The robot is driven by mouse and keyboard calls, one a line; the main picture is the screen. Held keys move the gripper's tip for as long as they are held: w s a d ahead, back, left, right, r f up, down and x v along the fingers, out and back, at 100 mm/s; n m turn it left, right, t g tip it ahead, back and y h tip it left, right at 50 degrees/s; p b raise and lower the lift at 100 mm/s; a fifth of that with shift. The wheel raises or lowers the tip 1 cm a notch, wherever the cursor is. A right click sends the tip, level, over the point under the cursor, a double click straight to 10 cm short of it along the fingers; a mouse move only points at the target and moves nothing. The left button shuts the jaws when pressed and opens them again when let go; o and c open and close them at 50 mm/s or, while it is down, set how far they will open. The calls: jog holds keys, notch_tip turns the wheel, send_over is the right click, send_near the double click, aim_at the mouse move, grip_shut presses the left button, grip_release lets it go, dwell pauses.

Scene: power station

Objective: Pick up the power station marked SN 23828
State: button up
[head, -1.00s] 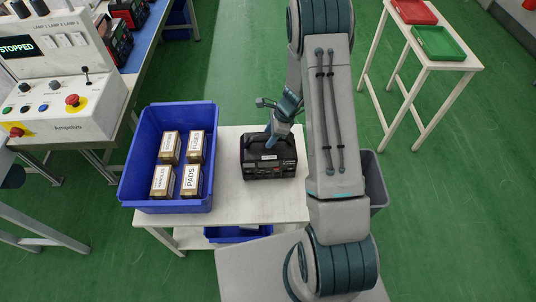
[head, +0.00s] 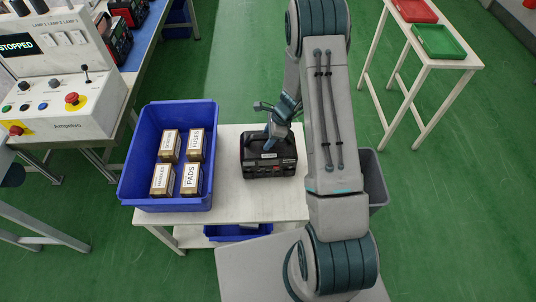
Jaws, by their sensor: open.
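A black power station (head: 268,168) with a top handle and a small white label stands upright on the white table (head: 240,200). The label is too small to read, so I cannot confirm SN 23828. My gripper (head: 272,140) is open at the top of the power station, by its handle. The arm and gripper partly hide the handle, and I cannot tell whether the fingers touch it.
A blue bin (head: 140,190) with several boxes stands left of the power station. A grey bin (head: 373,178) stands right of the table. A control console (head: 65,105) is at left; a stand with a red tray (head: 412,10) and green tray (head: 438,41) is at right.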

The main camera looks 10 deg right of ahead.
dwell(0.3)
grip_shut()
dwell(0.9)
dwell(0.3)
jog(key=shift+w+r, duration=0.1)
jog(key=shift+w, duration=0.05)
